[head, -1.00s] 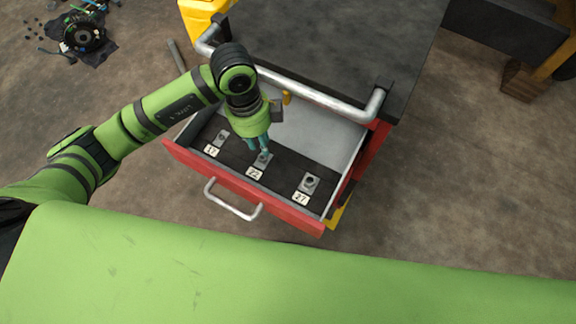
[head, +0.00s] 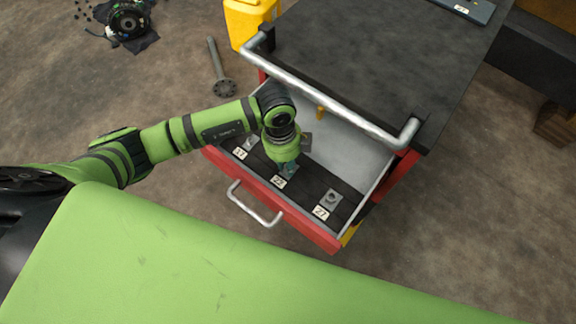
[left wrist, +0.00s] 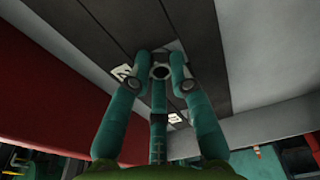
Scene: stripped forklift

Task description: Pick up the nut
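My left gripper (head: 289,170) reaches down into the open drawer, over the middle spot labelled 22. In the left wrist view its teal fingers (left wrist: 160,68) close around a small grey ring-shaped nut (left wrist: 160,72) with a dark hole. The fingertips seem to touch it on several sides. A bit of the light plate (left wrist: 174,46) shows behind the nut; I cannot tell whether the two are apart. My right gripper is not in view.
The red drawer (head: 310,232) has a silver handle (head: 252,205) in front. The dark cabinet top (head: 370,60) with a metal rail (head: 335,98) stands behind. A yellow bin (head: 248,22) and a metal rod part (head: 217,68) are on the floor.

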